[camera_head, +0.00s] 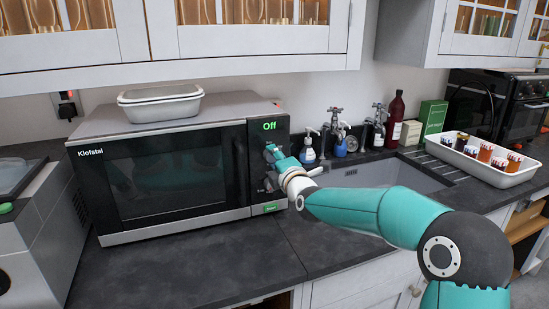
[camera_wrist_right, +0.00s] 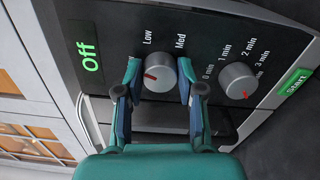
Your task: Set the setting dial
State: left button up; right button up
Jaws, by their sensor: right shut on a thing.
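The setting dial (camera_wrist_right: 158,82) is a round grey knob on the microwave's black control panel, with "Low" and "Med" printed beside it. A red mark shows on its left part in the right wrist view. My right gripper (camera_wrist_right: 160,68) is shut on this dial, one finger on each side. In the head view my right gripper (camera_head: 274,154) is at the panel and hides most of the dial. The display (camera_head: 270,126) above it reads "Off". The microwave (camera_head: 160,170) stands on the counter with its door shut. My left gripper is not in view.
A second dial (camera_wrist_right: 238,80) with minute marks and a green "Start" button (camera_head: 270,208) sit below. To the right are a sink (camera_head: 385,176), soap bottles and a tray (camera_head: 500,178) of jars. The counter in front is clear.

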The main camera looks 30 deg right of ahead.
jog(key=n, duration=0.4)
jog(key=shift+a+f+p, duration=0.25)
jog(key=shift+f+p, duration=0.05)
dwell(0.4)
jog(key=o, duration=1.1)
jog(key=shift+o, duration=0.2)
jog(key=shift+d+r, duration=0.1)
jog(key=shift+s+r, duration=0.1)
jog(key=shift+s, duration=0.05)
jog(key=v, duration=1.1)
jog(key=shift+s, duration=0.3)
